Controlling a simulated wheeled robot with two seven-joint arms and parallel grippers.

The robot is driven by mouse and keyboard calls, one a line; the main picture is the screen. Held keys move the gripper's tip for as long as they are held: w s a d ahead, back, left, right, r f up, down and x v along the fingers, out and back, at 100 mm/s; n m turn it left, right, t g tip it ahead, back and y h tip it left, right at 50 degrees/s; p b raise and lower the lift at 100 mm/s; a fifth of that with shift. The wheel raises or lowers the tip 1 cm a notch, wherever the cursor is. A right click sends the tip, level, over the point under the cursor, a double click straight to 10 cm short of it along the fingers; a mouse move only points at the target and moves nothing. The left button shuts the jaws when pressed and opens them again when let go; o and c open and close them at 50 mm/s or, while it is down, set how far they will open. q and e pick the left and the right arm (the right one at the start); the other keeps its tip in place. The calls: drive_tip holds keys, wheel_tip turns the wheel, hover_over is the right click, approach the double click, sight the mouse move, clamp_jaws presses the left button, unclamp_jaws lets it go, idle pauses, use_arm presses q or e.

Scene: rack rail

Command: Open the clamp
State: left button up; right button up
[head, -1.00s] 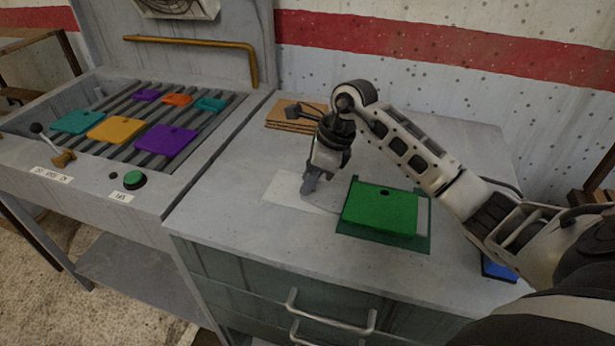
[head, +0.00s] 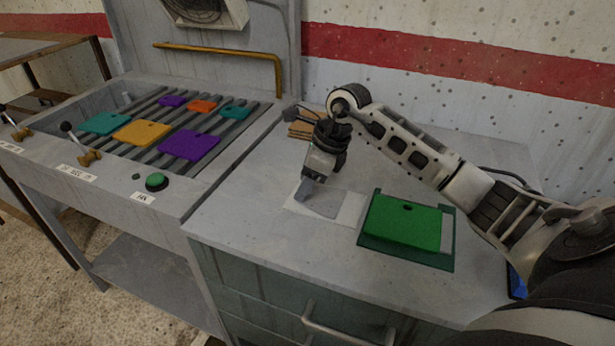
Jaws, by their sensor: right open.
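No part is plainly marked as the clamp. Two levers with black ball knobs and brass fittings are on the rack bench's front edge at the left: one lever (head: 74,140) in full, the other lever (head: 14,126) at the picture's edge. Labels below them are too small to read surely. My right gripper (head: 316,200) points down, open and empty, over a pale sheet (head: 346,207) on the cabinet top, well right of the levers. A green plate (head: 405,222) lies in a dark green tray (head: 448,240) right of the gripper. My left gripper is not in view.
Several coloured plates, including a yellow plate (head: 141,132) and a purple plate (head: 188,146), lie on dark rails. A green button (head: 156,181) is on the bench front, right of the levers. A brass pipe (head: 215,48) runs behind. The cabinet's front left top is clear.

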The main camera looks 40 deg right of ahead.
drive_tip(key=b+v, duration=0.1)
drive_tip(key=v, duration=1.5)
drive_tip(key=shift+a, duration=0.1)
